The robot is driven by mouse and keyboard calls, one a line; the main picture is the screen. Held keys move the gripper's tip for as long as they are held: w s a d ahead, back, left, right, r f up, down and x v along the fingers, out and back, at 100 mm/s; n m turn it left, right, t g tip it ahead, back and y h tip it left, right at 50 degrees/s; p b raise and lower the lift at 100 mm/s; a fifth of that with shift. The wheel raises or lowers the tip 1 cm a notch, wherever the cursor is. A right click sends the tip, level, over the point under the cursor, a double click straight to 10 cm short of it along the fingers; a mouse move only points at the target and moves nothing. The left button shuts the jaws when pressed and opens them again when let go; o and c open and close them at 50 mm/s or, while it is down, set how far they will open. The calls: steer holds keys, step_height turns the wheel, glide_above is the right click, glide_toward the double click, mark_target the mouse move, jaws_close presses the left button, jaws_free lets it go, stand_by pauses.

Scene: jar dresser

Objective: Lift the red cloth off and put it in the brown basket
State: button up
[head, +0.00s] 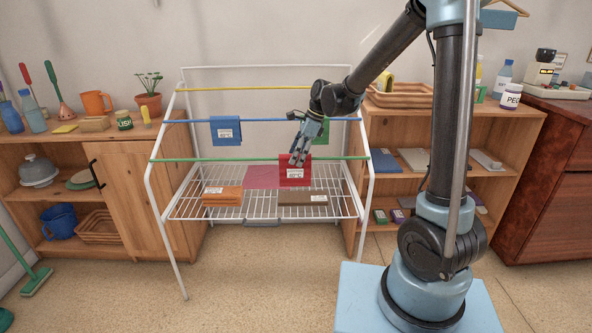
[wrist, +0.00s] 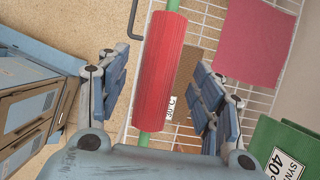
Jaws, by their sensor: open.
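The red cloth (head: 295,177) hangs folded over the green front bar of the white drying rack, with a white label on its front. In the wrist view the red cloth (wrist: 160,72) lies over the bar between my open fingers. My gripper (head: 298,160) is open at the cloth's top, with one finger on each side in the wrist view (wrist: 165,95). I cannot tell whether the fingers touch the cloth. Another brown basket (head: 100,232) stands low in the left cabinet.
A blue cloth (head: 226,131) and a green cloth (head: 321,134) hang on the blue bar behind. On the wire shelf (head: 262,209) below lie an orange cloth (head: 222,197), a pink cloth (head: 259,177) and a brown cloth (head: 302,198). The floor in front is clear.

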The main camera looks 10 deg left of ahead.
mark_target(295, 169)
steer(key=x, duration=0.6)
stand_by(0.3)
steer(key=shift+s+f, duration=0.1)
steer(key=shift+f, duration=0.2)
stand_by(0.5)
steer(key=shift+c, duration=0.2)
steer(key=c, duration=1.1)
